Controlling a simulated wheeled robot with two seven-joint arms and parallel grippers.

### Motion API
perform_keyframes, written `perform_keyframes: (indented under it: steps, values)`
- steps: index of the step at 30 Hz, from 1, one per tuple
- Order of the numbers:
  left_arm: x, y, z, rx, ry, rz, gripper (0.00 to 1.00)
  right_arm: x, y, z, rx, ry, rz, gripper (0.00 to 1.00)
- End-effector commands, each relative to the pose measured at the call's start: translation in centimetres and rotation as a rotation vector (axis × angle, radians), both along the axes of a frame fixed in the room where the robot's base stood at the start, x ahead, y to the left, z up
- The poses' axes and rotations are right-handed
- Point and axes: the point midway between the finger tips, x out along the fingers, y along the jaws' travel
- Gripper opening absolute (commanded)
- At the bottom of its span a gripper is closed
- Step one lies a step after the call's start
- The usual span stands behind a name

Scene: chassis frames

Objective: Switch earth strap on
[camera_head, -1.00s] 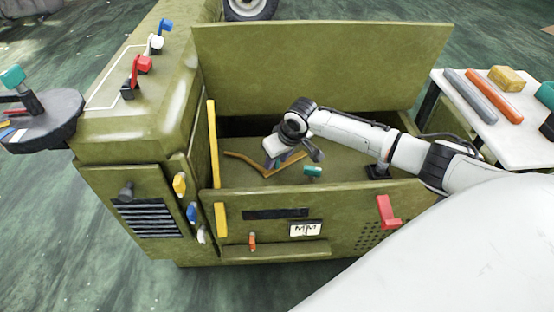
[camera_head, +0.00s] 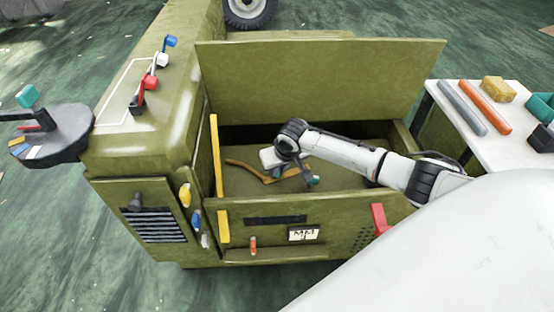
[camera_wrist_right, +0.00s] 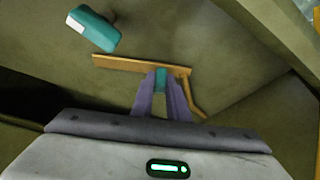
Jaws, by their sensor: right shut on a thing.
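The earth strap is most likely the bent brown strip (camera_head: 246,165) lying on the floor inside the open green chassis. It also shows in the right wrist view (camera_wrist_right: 125,63). A teal piece (camera_wrist_right: 161,77) sits at the strip near its bend. My right gripper (camera_wrist_right: 161,82) reaches down into the chassis, shut on this teal piece. In the head view the gripper (camera_head: 280,172) partly covers the strip. A separate teal knob (camera_wrist_right: 95,28) stands beside the strip. It also shows in the head view (camera_head: 313,180). My left gripper is not in view.
The raised green panel (camera_head: 320,80) stands behind the opening, and the front wall (camera_head: 350,205) with a red lever (camera_head: 379,219) lies nearer. A white table (camera_head: 510,150) with bars stands right. A dark round stand (camera_head: 60,140) is left.

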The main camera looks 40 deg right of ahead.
Motion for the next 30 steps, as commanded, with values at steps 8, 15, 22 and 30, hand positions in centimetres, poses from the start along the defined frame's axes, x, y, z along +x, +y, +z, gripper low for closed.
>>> perform_keyframes:
  steps: [8,15,22,30]
  values:
    - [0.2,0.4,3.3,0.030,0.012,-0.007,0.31,-1.0,0.6,0.5,0.003,0.007,-0.239,0.00]
    - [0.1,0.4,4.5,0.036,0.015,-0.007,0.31,-1.5,1.0,0.2,0.003,0.006,-0.416,0.00]
    - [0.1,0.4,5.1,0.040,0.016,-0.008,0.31,-1.8,1.2,0.0,0.002,0.006,-0.526,0.00]
    - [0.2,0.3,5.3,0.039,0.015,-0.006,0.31,-1.9,1.3,-0.1,0.001,0.005,-0.579,0.00]
